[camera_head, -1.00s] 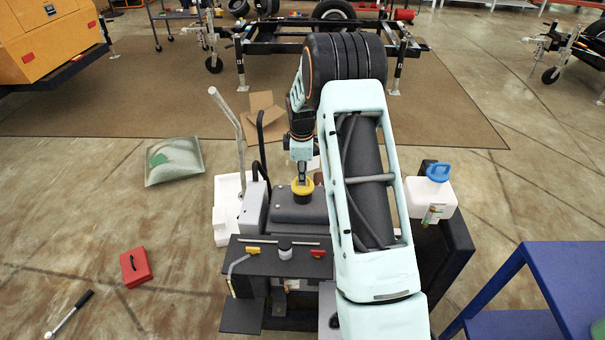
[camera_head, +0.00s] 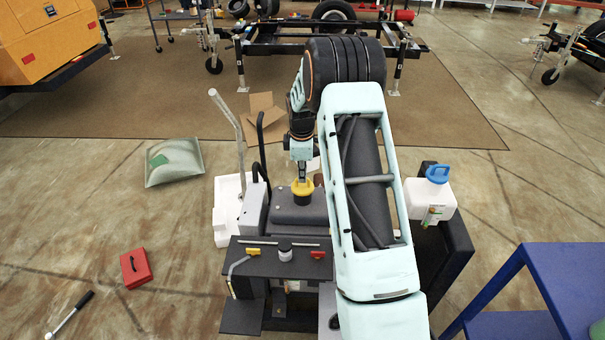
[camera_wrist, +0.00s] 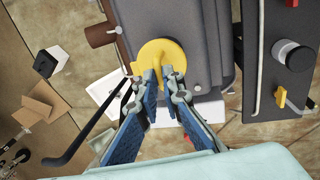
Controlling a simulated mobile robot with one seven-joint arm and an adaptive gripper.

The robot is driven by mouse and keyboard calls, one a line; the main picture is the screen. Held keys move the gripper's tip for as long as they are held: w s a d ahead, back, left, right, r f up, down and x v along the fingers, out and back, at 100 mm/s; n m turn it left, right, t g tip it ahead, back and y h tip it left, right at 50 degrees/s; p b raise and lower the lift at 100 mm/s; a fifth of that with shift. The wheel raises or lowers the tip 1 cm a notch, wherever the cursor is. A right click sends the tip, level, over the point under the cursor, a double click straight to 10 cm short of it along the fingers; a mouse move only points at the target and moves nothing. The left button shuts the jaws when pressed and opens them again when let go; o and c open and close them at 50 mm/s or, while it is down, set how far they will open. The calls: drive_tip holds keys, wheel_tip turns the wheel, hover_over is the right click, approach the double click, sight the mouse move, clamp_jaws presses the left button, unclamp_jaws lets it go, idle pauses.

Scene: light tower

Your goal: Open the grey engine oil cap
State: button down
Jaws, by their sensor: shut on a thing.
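My gripper (camera_head: 302,168) points down at a round yellow cap (camera_head: 303,190) on top of the dark grey engine block (camera_head: 300,212). In the wrist view, the fingertips (camera_wrist: 161,76) are closed on the raised grip of the yellow cap (camera_wrist: 162,50). The cap sits level on the block; its underside and neck are hidden in the wrist view. A separate round grey-and-black cap (camera_head: 285,250) is on the dark front panel (camera_head: 270,264), apart from my gripper. It also shows at the right of the wrist view (camera_wrist: 294,54).
Red and yellow small handles (camera_head: 318,254) (camera_head: 252,251) flank the grey-and-black cap. A bent grey bar (camera_head: 229,120) and a black handle (camera_head: 262,140) rise left of the block. A white jug with a blue cap (camera_head: 430,198) stands right of my arm. A blue table (camera_head: 565,270) is at right.

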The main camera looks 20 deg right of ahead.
drive_tip(key=shift+w+d+r+g+y+p, duration=0.25)
drive_tip(key=shift+w+g+p, duration=0.2)
drive_tip(key=shift+p, duration=0.35)
drive_tip(key=shift+w+d+r+g+y+p, duration=0.15)
drive_tip(key=shift+w+r+g+p, duration=0.25)
drive_tip(key=shift+p, duration=0.35)
drive_tip(key=shift+w+d+g+y, duration=0.1)
drive_tip(key=shift+w+g+y, duration=0.2)
drive_tip(key=shift+w+g, duration=0.4)
drive_tip(key=shift+g, duration=0.25)
drive_tip(key=shift+r, duration=0.2)
drive_tip(key=c, duration=2.1)
unclamp_jaws()
drive_tip(key=shift+d, duration=0.1)
wheel_tip(320, 180, up, 10)
drive_tip(key=shift+r, duration=0.1)
